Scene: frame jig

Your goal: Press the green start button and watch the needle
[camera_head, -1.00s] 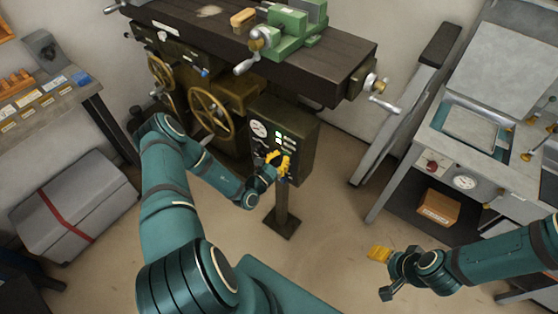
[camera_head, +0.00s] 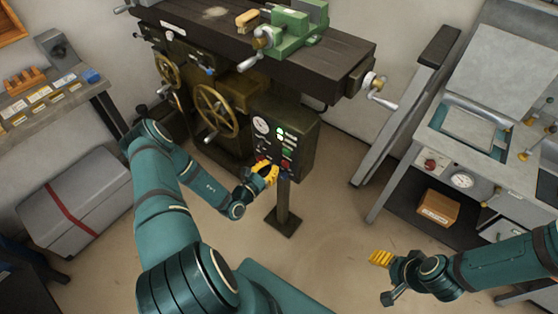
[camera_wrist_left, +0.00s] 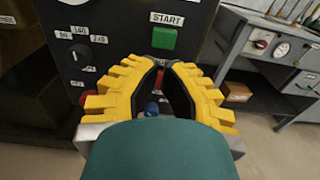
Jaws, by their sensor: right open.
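The green start button (camera_head: 286,153) is on the front of the dark control box, and also shows under its START label in the left wrist view (camera_wrist_left: 164,38). The round white dial (camera_head: 261,125) is at the box's upper left; its needle is too small to read. My left gripper (camera_head: 267,172), with yellow fingers, is in front of the box's lower part, below the button. My right gripper (camera_head: 381,258) is open and empty at lower right, away from the box.
A black knob (camera_wrist_left: 80,57) and a partly hidden red button (camera_wrist_left: 88,99) share the panel. The milling machine's handwheel (camera_head: 216,110) is left of the box. A grey bench with a dial (camera_head: 462,181) stands at right. The floor between is clear.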

